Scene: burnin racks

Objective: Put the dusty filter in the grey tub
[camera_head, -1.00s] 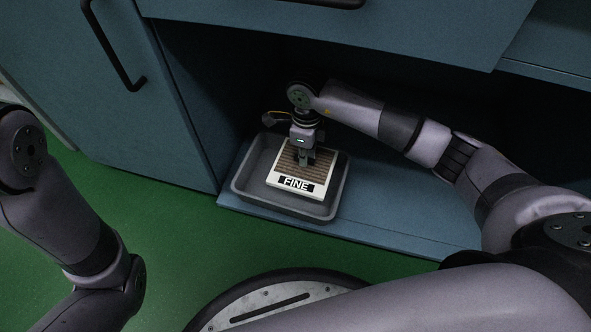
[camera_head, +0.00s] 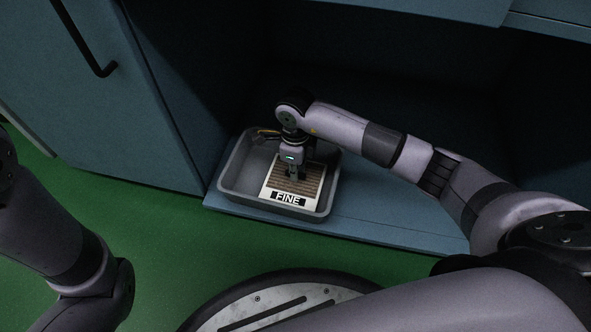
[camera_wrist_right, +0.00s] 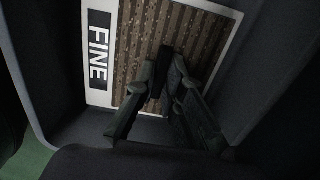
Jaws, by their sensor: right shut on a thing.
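The dusty filter (camera_head: 311,181) is a flat panel with a white frame, brown pleats and a black FINE label. It is inside the grey tub (camera_head: 233,183), slightly tilted in the head view; whether it touches the tub floor I cannot tell. My right gripper (camera_head: 297,175) points down at the middle of the filter and is shut on it. In the right wrist view the fingers (camera_wrist_right: 165,75) meet over the pleats of the filter (camera_wrist_right: 203,38), with the label to the left. My left gripper is out of view; only my left arm shows.
The tub stands on the blue shelf (camera_head: 370,222) of an open cabinet bay, near its front edge. A cabinet door with a black handle (camera_head: 84,40) is at the left. The shelf right of the tub is clear. The green floor (camera_head: 150,228) lies in front.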

